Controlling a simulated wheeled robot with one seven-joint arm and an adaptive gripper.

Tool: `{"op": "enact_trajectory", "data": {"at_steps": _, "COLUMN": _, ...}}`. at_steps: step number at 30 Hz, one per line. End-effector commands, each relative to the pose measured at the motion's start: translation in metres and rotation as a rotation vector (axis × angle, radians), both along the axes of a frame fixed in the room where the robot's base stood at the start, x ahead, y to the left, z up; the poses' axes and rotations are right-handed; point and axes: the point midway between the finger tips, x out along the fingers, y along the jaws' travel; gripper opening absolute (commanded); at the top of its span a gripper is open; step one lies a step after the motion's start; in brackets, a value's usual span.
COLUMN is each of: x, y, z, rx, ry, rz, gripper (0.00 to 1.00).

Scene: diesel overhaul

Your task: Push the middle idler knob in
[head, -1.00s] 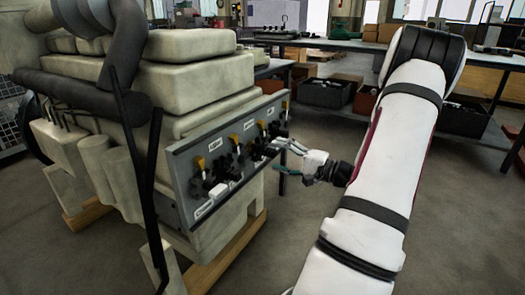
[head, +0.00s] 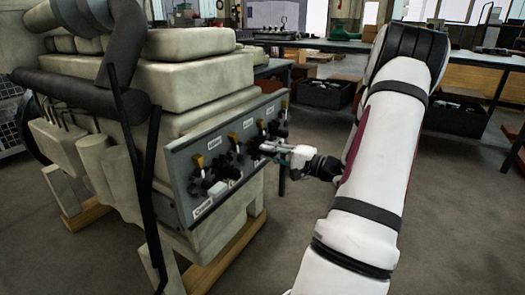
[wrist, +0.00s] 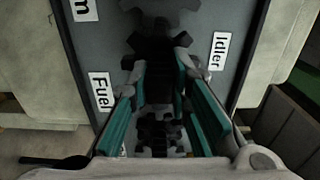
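A grey control panel (head: 225,155) on the engine's side carries several black knobs and yellow levers. In the wrist view a white "Idler" label (wrist: 219,50) is on the panel to the right of a row of black toothed knobs. One toothed knob (wrist: 158,48) lies just beyond my fingertips, and another (wrist: 160,12) is at the top edge. My gripper (wrist: 160,75) has its teal-padded fingers apart, with black knob parts showing between them; I cannot tell whether they touch. In the head view my gripper (head: 268,148) is at the panel's right part and hides some knobs.
A "Fuel" label (wrist: 100,92) is left of the fingers. The pale engine (head: 200,75) stands on wooden beams (head: 230,250). A black pipe (head: 155,190) runs down in front of the panel's left end. The floor right of the engine is open; workbenches (head: 335,44) stand behind.

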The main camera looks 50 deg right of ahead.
Motion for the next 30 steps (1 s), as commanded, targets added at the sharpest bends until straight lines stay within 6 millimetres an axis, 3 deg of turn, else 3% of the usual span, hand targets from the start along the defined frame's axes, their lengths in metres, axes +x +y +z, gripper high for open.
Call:
{"op": "enact_trajectory", "data": {"at_steps": 26, "x": 0.022, "y": 0.002, "z": -0.001, "rx": 0.001, "ry": 0.001, "rz": 0.001, "gripper": 0.00}}
{"op": "enact_trajectory", "data": {"at_steps": 27, "x": 0.022, "y": 0.002, "z": -0.001, "rx": 0.001, "ry": 0.002, "rz": 0.001, "gripper": 0.20}}
{"op": "enact_trajectory", "data": {"at_steps": 30, "x": 0.022, "y": 0.002, "z": -0.001, "rx": 0.001, "ry": 0.001, "rz": 0.000, "gripper": 0.42}}
